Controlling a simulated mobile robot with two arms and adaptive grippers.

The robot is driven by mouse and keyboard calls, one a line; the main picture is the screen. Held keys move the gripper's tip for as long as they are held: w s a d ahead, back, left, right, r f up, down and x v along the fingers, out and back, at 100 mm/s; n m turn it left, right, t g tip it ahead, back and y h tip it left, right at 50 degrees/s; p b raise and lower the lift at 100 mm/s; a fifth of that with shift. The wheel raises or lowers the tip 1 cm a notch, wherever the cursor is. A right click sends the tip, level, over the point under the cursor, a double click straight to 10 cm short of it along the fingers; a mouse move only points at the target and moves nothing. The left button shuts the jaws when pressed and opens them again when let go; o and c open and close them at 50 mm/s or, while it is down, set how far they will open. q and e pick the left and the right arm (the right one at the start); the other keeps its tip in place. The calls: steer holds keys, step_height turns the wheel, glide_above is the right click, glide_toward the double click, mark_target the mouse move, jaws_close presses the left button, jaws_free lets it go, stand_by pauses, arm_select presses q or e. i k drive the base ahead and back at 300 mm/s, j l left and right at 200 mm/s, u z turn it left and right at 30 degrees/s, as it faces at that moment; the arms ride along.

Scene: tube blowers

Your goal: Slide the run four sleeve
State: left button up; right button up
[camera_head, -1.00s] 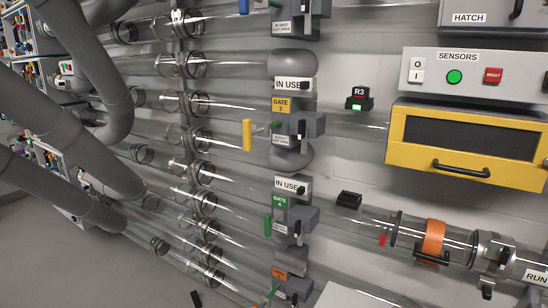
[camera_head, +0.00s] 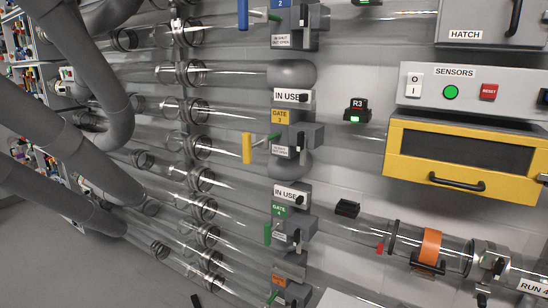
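The run four tube comes in at the lower right, with a "RUN 4" label (camera_head: 533,287) at the edge. On this clear tube sits an orange band (camera_head: 430,247) in a dark bracket. Left of it are a dark ring (camera_head: 393,236) and a small red tab (camera_head: 380,248). Right of it is a grey metal clamp (camera_head: 490,260). Which of these parts is the sleeve, I cannot tell for sure. The green gate 4 block (camera_head: 282,222) stands to the left on the same line. Neither of my grippers shows in this view.
A sensors panel (camera_head: 467,86) with a green button and red reset sits above a yellow-framed drawer (camera_head: 466,155). A hatch (camera_head: 480,22) is at the top right. Thick grey pipes (camera_head: 85,70) and several clear tubes fill the left. Grey floor shows at the lower left.

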mark_target(478, 269)
steer(key=z, duration=1.4)
